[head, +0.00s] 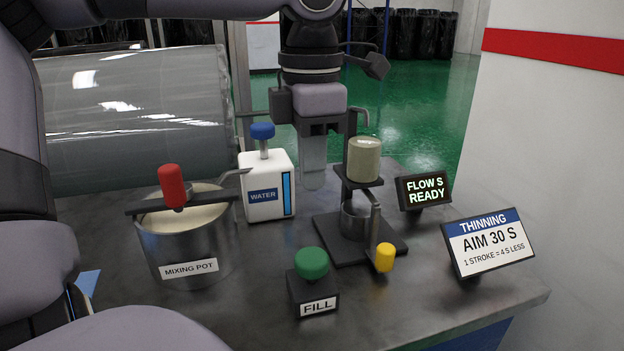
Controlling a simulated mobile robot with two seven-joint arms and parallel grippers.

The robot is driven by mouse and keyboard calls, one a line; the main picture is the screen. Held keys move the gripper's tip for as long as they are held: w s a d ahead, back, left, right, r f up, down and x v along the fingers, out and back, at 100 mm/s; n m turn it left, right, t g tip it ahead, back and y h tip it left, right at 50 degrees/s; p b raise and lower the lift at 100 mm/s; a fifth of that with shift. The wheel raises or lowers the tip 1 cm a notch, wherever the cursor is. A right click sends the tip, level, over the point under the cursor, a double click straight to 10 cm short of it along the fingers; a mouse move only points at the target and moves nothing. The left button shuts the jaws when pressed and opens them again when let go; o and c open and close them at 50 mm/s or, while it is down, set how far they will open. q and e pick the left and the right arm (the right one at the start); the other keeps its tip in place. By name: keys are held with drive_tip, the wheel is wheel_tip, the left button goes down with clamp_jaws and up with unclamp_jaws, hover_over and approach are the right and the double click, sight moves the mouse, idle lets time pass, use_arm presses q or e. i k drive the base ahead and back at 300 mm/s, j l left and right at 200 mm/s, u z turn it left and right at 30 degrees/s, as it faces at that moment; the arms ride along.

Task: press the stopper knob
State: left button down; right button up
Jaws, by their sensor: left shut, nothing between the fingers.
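No knob is labelled as a stopper. A yellow knob (384,257) sits on a lever at the front of the dark flow cup stand (372,243). The stand carries a pale greenish cup (364,158) above a metal cup (355,219). My left gripper (313,182) is shut and empty, pointing down between the water container and the stand, toward the back of the table. It is apart from the yellow knob, which is nearer and to the right. My right gripper is not in view.
A mixing pot (185,245) with a red knob (171,184), a white water container (267,200) with a blue knob (262,131), and a green FILL button (311,263) stand nearby. Signs reading FLOW S READY (425,190) and THINNING AIM 30 S (488,243) stand right.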

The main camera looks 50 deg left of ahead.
sight(382, 256)
drive_tip(key=k+l, duration=0.35)
drive_tip(key=l, duration=0.15)
drive_tip(key=k+l, duration=0.4)
drive_tip(key=l, duration=0.1)
